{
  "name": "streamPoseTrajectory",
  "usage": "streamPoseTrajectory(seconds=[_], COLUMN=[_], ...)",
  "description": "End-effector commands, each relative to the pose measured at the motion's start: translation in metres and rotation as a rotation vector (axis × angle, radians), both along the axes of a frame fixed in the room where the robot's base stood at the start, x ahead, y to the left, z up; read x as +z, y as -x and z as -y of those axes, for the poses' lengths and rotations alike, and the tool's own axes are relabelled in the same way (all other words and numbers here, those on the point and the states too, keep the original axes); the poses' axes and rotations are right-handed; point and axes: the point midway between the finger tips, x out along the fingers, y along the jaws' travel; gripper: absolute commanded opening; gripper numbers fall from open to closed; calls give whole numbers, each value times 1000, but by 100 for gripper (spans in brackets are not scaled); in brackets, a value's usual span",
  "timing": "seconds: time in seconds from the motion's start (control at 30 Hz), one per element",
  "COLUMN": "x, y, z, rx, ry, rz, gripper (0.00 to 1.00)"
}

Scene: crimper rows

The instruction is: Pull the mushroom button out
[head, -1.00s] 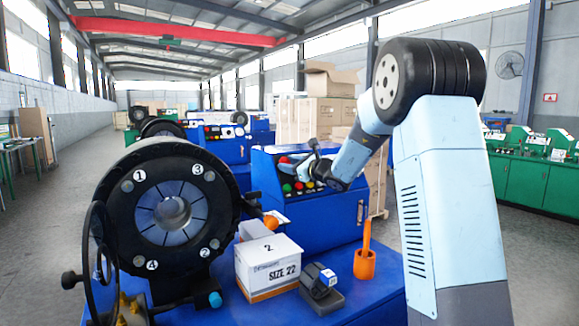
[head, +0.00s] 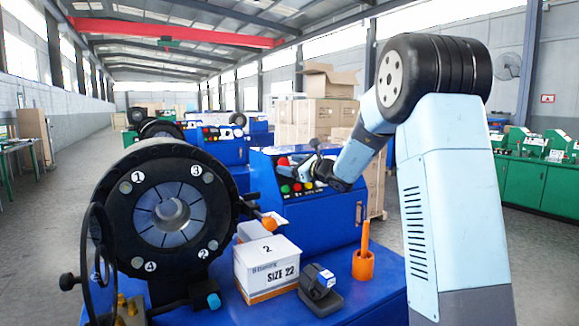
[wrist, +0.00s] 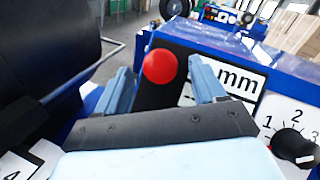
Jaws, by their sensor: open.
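The red mushroom button (wrist: 160,66) shows as a round red head in the wrist view, in front of a dark strip on the blue machine. My gripper (head: 300,167) is at that panel. In the wrist view my gripper (wrist: 158,72) is open, with one pale blue finger to the left of the button and one to the right. Neither finger clearly touches it, and I cannot tell the exact depth between them.
A black dial (wrist: 292,146) with numbers and an "mm" display (wrist: 240,79) lie right of the button. The large black crimper head (head: 165,212) stands close on the left. A white box (head: 266,268), a black tool (head: 320,287) and an orange holder (head: 363,265) stand on the blue bench.

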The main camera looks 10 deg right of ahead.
Motion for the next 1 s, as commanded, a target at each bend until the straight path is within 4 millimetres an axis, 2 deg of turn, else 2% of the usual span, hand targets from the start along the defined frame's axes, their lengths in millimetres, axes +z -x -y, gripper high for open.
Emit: streamPoseTrajectory(seconds=[0.6,0.8,1.0], x=[-1,-1,-1], y=[88,102,106], z=[65,75,77], rx=[-2,-2,-1], ry=[-1,0,0], rz=[-1,1,-1], gripper=[70,70,70])
